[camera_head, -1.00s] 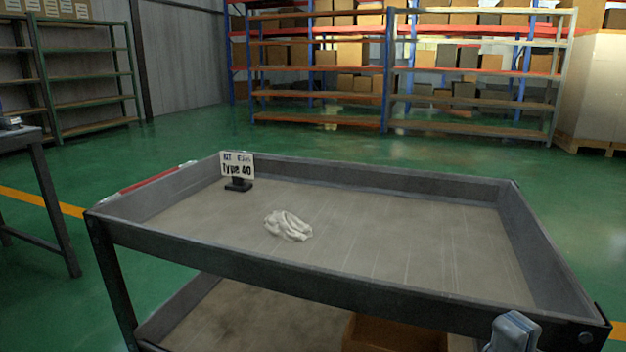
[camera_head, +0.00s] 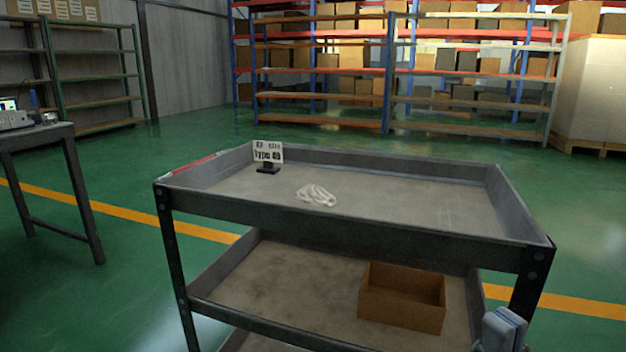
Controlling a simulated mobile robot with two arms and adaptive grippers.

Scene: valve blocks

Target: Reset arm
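My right gripper (camera_head: 502,330) shows only in part at the bottom right edge, in front of the cart's right front leg. It is a grey-blue shape cut off by the frame, and whether its fingers are apart is not clear. My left gripper is not in view. The grey cart (camera_head: 350,229) stands ahead. On its top tray lie a crumpled whitish bundle (camera_head: 317,195), perhaps gloves, and a small sign (camera_head: 268,153) reading "Type 40" on a black foot. I see no valve block on the tray.
An open brown box (camera_head: 400,311) sits on the cart's lower shelf. A dark table (camera_head: 36,134) with equipment stands at the left. Shelving with boxes (camera_head: 388,75) lines the back. Green floor is free around the cart.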

